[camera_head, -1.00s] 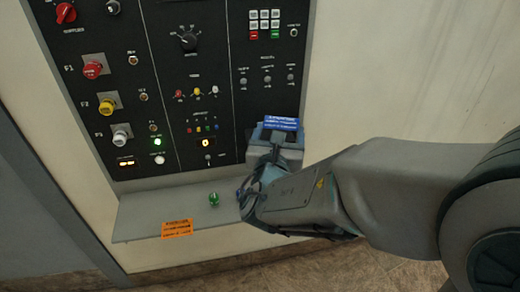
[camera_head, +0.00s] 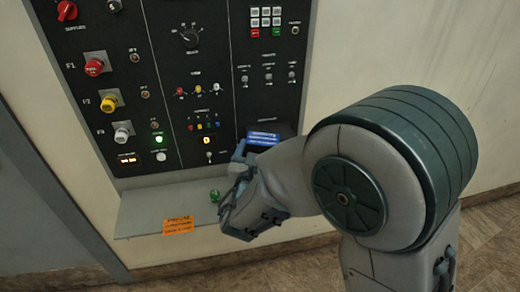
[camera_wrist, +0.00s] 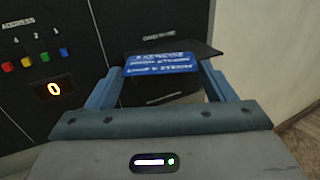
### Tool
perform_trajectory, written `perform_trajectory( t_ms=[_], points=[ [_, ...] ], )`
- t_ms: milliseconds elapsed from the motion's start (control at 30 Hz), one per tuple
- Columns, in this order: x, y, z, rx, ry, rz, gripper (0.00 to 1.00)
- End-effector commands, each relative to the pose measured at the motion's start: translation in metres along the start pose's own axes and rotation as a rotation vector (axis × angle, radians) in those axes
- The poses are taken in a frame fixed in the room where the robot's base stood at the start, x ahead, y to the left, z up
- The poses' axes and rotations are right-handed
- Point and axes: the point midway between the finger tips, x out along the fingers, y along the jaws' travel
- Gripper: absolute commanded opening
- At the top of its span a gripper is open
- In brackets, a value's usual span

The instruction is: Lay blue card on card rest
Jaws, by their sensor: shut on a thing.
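The blue card (camera_head: 263,138) with white lettering is at the lower right of the black panel, beyond my gripper (camera_head: 250,147). In the wrist view the blue card (camera_wrist: 160,62) lies across the space between the two fingers of my gripper (camera_wrist: 163,74), which is shut on it. A dark flat ledge, seemingly the card rest (camera_wrist: 200,48), shows just behind and under the card. I cannot tell whether the card touches it. My wrist hides the lower part of the rest in the head view.
The black control panel (camera_head: 170,95) carries knobs, lamps and switches. Below it a grey shelf (camera_head: 145,215) holds an orange label (camera_head: 178,225) and a small green object (camera_head: 214,196) close to my wrist. The pale wall right of the panel is bare.

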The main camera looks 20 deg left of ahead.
Motion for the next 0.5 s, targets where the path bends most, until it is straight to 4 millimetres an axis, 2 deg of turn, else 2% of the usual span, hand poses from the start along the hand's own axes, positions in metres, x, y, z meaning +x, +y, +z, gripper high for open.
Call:
perform_trajectory(
  t_ms=[167, 200, 267, 300, 500],
  points=[
    [0.0001, -0.0001, -0.0043, 0.0, 0.0, 0.0, 0.56],
    [0.0001, -0.0001, -0.0041, 0.0, 0.0, 0.0, 0.79],
    [0.0001, 0.0, -0.0029, 0.0, 0.0, 0.0, 0.96],
    [0.0001, 0.0, -0.0028, 0.0, 0.0, 0.0, 0.98],
    [0.0001, 0.0, -0.0027, 0.0, 0.0, 0.0, 0.98]
  ],
)
